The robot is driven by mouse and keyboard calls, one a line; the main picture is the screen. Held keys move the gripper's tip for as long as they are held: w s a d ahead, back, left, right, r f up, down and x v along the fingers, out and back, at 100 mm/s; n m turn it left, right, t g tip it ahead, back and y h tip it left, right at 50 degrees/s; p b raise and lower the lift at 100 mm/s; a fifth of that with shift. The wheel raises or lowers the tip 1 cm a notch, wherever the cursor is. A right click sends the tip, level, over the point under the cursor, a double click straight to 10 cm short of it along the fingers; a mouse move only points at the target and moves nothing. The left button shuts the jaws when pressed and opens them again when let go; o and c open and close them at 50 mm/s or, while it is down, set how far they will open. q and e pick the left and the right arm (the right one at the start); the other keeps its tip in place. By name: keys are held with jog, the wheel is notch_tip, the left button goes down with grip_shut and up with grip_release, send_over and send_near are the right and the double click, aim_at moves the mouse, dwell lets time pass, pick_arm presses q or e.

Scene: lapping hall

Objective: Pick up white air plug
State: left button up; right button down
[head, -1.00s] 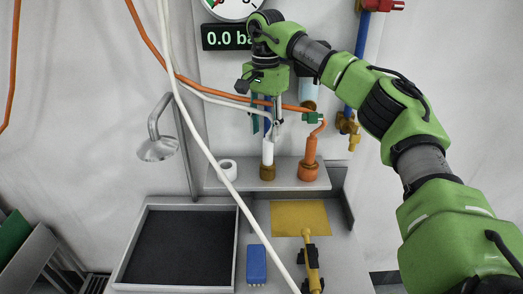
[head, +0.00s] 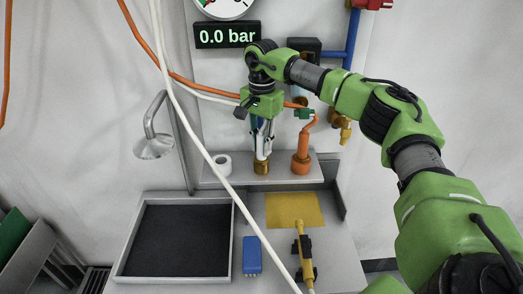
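The white air plug (head: 261,146) stands upright in a brass socket (head: 261,167) on the small grey shelf, left of the orange plug. My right gripper (head: 262,143) points straight down over it from above. Its fingers are down at the white plug, one on each side, and cover part of it. Whether they press on it cannot be told. My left gripper is out of view.
The orange plug (head: 302,145) stands close on the right in its own socket. An orange hose (head: 203,86) and white hose (head: 208,153) cross nearby. Below are a dark-floored tray (head: 120,262), blue block (head: 252,256) and yellow tool (head: 304,250).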

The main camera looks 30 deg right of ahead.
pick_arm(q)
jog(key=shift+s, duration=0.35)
